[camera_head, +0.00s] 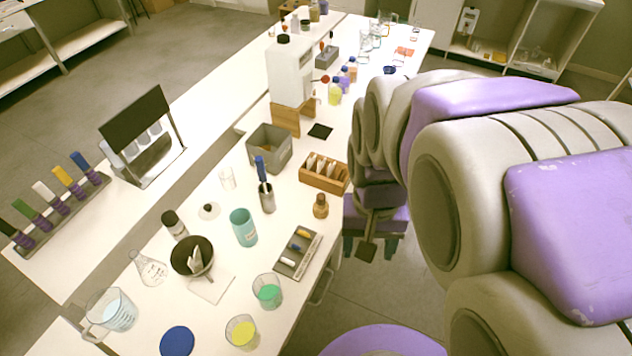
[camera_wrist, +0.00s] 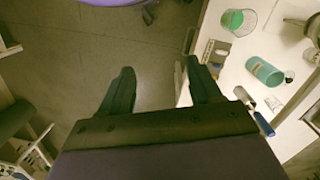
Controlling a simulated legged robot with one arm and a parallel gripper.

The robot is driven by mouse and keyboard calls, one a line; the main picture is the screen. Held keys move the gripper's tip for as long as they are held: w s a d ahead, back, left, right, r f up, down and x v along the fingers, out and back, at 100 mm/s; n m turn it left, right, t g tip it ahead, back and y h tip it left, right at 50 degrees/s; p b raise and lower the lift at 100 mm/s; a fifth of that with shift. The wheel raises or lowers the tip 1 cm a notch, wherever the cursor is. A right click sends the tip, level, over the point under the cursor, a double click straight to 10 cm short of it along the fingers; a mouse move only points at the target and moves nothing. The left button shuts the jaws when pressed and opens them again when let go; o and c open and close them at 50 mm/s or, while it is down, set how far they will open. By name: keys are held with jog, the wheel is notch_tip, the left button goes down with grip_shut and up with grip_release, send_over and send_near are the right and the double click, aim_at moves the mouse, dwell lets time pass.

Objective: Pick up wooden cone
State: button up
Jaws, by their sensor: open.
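A small brown wooden piece, narrower at its top, stands upright near the table's right edge in the head view; it looks like the wooden cone (camera_head: 320,207). I cannot make it out in the wrist view, where a finger may cover it. My gripper (camera_head: 368,248) hangs just off the table's right edge, to the right of the cone and apart from it. In the wrist view my gripper (camera_wrist: 160,70) is open and empty, with floor between its fingers and the table beside the right finger.
A wooden box (camera_head: 325,187) stands behind the cone and a grey tray with small pieces (camera_head: 289,268) lies in front.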

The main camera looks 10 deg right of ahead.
jog(key=w+d+f+m, duration=0.1)
jog(key=w+f+m, duration=0.15)
jog(key=w, duration=0.65)
jog(key=w+d+f+m, duration=0.1)
jog(key=w+m, duration=0.2)
jog(key=w, duration=0.7)
jog(key=m+t, duration=0.1)
jog(key=m, duration=0.2)
send_over(320, 196)
notch_tip(320, 196, down, 10)
notch_tip(320, 196, down, 12)
jog(key=shift+d+b, duration=0.15)
jog(key=shift+b, duration=0.9)
notch_tip(320, 196, down, 5)
jog(key=shift+f+b, duration=0.1)
jog(key=shift+b, duration=0.75)
jog(key=shift+c, duration=0.4)
jog(key=c, duration=1)
